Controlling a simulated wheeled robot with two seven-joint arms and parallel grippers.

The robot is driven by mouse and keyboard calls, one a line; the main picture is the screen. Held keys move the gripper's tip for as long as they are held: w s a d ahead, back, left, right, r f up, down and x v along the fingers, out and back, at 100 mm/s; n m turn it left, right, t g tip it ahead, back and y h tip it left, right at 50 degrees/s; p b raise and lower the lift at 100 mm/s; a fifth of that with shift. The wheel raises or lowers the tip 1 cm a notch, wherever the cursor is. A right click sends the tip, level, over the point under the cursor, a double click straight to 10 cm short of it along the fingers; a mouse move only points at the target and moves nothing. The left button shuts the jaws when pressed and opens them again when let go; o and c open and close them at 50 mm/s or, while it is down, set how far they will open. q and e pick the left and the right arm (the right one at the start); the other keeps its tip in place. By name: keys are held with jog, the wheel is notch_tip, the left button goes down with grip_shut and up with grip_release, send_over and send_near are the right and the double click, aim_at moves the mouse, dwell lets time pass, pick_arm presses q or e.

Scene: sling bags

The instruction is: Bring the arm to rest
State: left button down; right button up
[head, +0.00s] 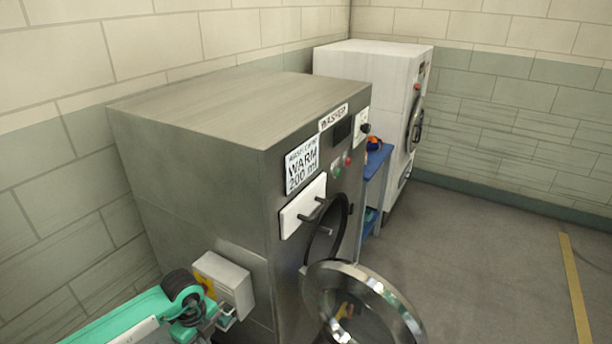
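My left arm comes in from the lower left, green and white with a black joint. Its gripper end (226,318) is low beside the left side of the grey washer (210,190), just below a pale box with a yellow sticker (222,284). The fingers are too small and partly hidden to tell whether they are open or shut. I cannot tell whether it touches the washer. My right gripper is not in view. The washer's round door (365,277) stands swung open at the front.
The washer's drawer (303,206) has a dark handle. A blue stand (375,180) with small items on it is between the washer and a white machine (375,80) in the corner. Open grey floor (480,260) with a yellow line (575,290) lies to the right.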

pick_arm(q)
jog(key=d+f+n+t+h, duration=0.2)
jog(key=d+f+n+h, duration=0.1)
jog(key=d+f+h, duration=0.9)
jog(key=s+a+f+n+t+y, duration=0.1)
jog(key=a+f+n+t+y, duration=0.35)
jog(key=f+n+t, duration=0.6)
jog(key=s+a+f+n+g+y, duration=0.2)
jog(key=s+a+f+n+y, duration=0.15)
jog(key=s+f, duration=0.55)
jog(key=s+a+f+n+g+y, duration=0.25)
jog(key=s+a+f, duration=0.25)
jog(key=s+f, duration=0.35)
jog(key=s+f+n+g+y, duration=0.1)
jog(key=s+f+g, duration=0.2)
jog(key=s, duration=1)
jog(key=s+f+n+g+y, duration=0.1)
jog(key=s+f+g, duration=0.2)
jog(key=s, duration=0.9)
notch_tip(320, 180, down, 2)
jog(key=shift+s+a+f+g, duration=0.2)
jog(key=shift+s+g, duration=0.15)
jog(key=shift+g, duration=0.05)
